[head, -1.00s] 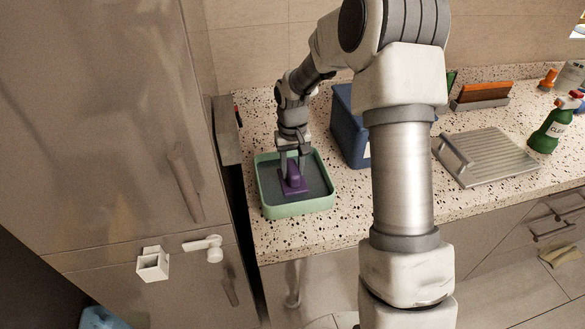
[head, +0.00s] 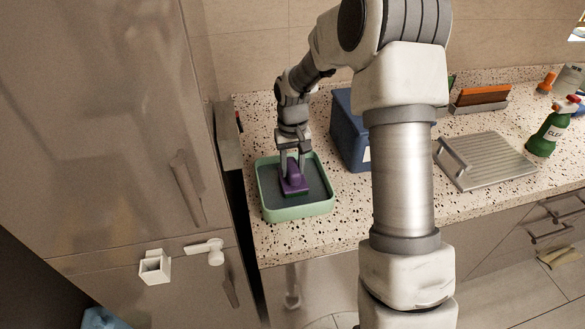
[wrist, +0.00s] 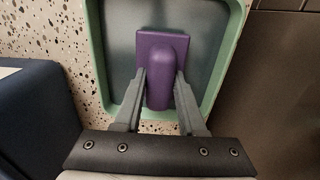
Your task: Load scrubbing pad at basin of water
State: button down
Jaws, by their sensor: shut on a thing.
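The scrubbing pad (head: 295,183) is purple, with a flat base and a raised handle. It also shows in the wrist view (wrist: 163,50). My gripper (head: 292,160) is shut on its handle, with one finger on each side in the wrist view (wrist: 159,92). The basin (head: 300,211) is a shallow green tray with a dark bluish-grey inside, which I take for the water. Its rim frames the pad in the wrist view (wrist: 96,60). The pad is inside the basin outline, with a dark green edge under it. I cannot tell how deep it sits.
A blue bin (head: 347,140) stands just right of the basin. A ridged metal plate with a handle (head: 490,160), a green spray bottle (head: 548,135) and an orange-topped block (head: 481,96) are farther right. A tall cabinet (head: 110,120) stands close on the left. Speckled counter (head: 285,238) is bare in front.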

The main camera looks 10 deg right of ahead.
aim_at(293, 166)
jog(key=shift+r+p, duration=1.4)
jog(key=shift+r, duration=1)
